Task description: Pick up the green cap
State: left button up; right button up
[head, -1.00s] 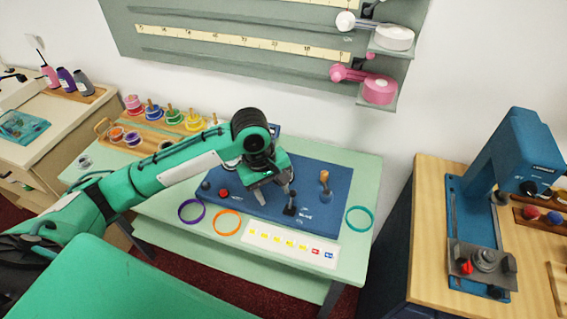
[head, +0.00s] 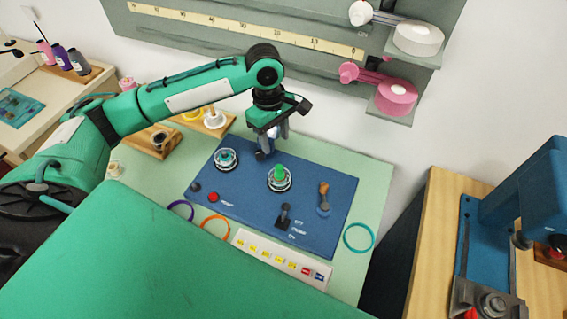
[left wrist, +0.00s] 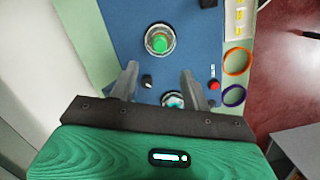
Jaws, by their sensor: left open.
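The green cap (head: 280,172) stands in a metal ring on the blue panel (head: 320,230), near its middle. It also shows in the left wrist view (left wrist: 160,43), round and inside the ring. A second ring with a teal-green top (head: 226,156) sits to its left. My left gripper (head: 268,152) is open and empty, above the panel's back edge, behind and slightly left of the green cap. In the left wrist view the open fingers (left wrist: 159,74) point towards the cap, which lies past their tips. My right gripper is not in view.
A lever (head: 284,215), a wooden-handled knob (head: 323,197) and a red button (head: 213,197) are on the panel. Purple, orange (head: 215,228) and teal (head: 358,238) rings and a label strip (head: 280,258) lie around it. Pink and white reels hang on the wall rack.

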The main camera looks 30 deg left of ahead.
pick_arm(q)
send_over(279, 167)
jog(key=f, duration=0.5)
jog(key=shift+s+a+f, duration=0.1)
jog(key=shift+a+f, duration=0.15)
jog(key=shift+f, duration=0.5)
jog(key=shift+d+f+p, duration=0.1)
jog(key=shift+f+p, duration=0.5)
jog(key=shift+f, duration=0.05)
notch_tip(279, 167, down, 4)
jog(key=shift+d+r+p, duration=0.15)
jog(key=shift+r+p, duration=0.1)
jog(key=shift+p, duration=0.1)
jog(key=shift+f, duration=0.2)
grip_shut()
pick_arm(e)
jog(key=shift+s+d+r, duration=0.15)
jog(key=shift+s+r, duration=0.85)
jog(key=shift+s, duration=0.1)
